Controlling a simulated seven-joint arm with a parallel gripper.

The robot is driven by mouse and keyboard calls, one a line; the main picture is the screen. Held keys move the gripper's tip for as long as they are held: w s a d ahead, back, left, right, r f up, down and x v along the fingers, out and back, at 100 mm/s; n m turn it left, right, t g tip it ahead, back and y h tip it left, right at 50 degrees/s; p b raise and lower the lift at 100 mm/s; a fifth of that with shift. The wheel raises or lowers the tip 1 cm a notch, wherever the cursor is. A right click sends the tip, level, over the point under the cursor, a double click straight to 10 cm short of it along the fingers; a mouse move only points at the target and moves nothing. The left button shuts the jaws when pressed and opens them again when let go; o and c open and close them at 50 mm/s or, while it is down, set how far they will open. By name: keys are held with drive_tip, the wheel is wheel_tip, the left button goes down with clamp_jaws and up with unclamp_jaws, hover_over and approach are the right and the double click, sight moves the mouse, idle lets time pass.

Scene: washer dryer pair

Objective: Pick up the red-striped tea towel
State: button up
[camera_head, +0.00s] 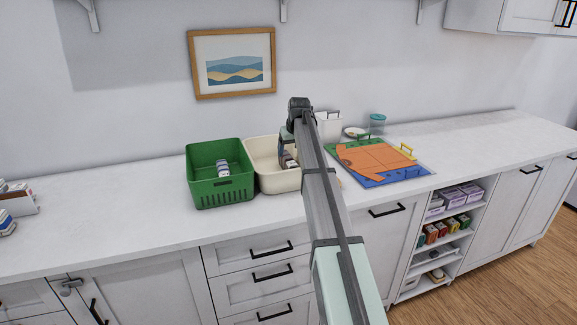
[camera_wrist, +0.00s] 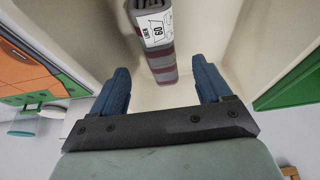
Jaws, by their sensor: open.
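The tea towel (camera_wrist: 161,62) is a rolled bundle with dark red and grey stripes and a white label reading "LINEN 60". It lies in the cream bin (camera_head: 262,184), where part of it shows in the head view (camera_head: 290,161). My gripper (camera_wrist: 160,74) is open, its two blue fingers pointing into the bin. In the wrist view the towel appears between and beyond the fingertips, with gaps on both sides. My arm hides the bin's right part in the head view.
A green basket (camera_head: 208,194) with a small banded item (camera_head: 222,168) stands directly left of the cream bin. A white container (camera_head: 329,126) and a teal-lidded jar (camera_head: 377,123) stand behind.

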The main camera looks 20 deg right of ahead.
sight(289, 158)
drive_tip(key=shift+x, duration=3.65)
drive_tip(key=shift+c, duration=0.3)
drive_tip(key=shift+r, duration=0.1)
drive_tip(key=c, duration=0.7)
